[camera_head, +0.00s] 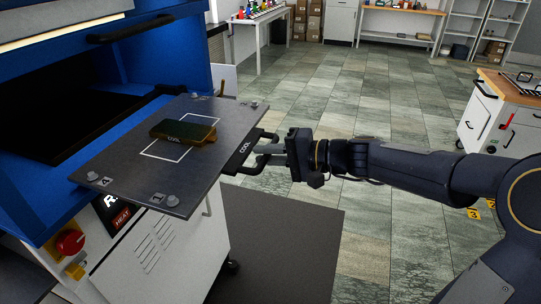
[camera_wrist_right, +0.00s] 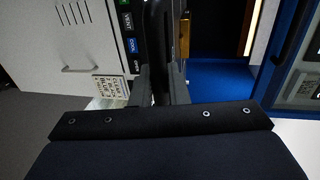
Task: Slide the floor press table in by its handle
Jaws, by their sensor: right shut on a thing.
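The floor press table (camera_head: 110,165) is a dark grey plate that sticks out of the blue press (camera_head: 165,60) on its open side. A dark block with a brass-coloured base (camera_head: 183,132) lies on it, partly over a white outlined square. The black handle (camera_head: 262,147) is on the plate's right edge. My right gripper (camera_head: 275,153) is shut on this handle, coming from the right. In the right wrist view the dark handle (camera_wrist_right: 157,40) runs between the two grey fingers. My left gripper is not in view.
The press opening is dark inside, left of the plate. A red knob (camera_head: 70,242) and a vented white panel (camera_head: 155,245) are below. A dark mat (camera_head: 285,240) lies on the floor. A white cabinet (camera_head: 495,120) stands at the right. The tiled floor behind my arm is clear.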

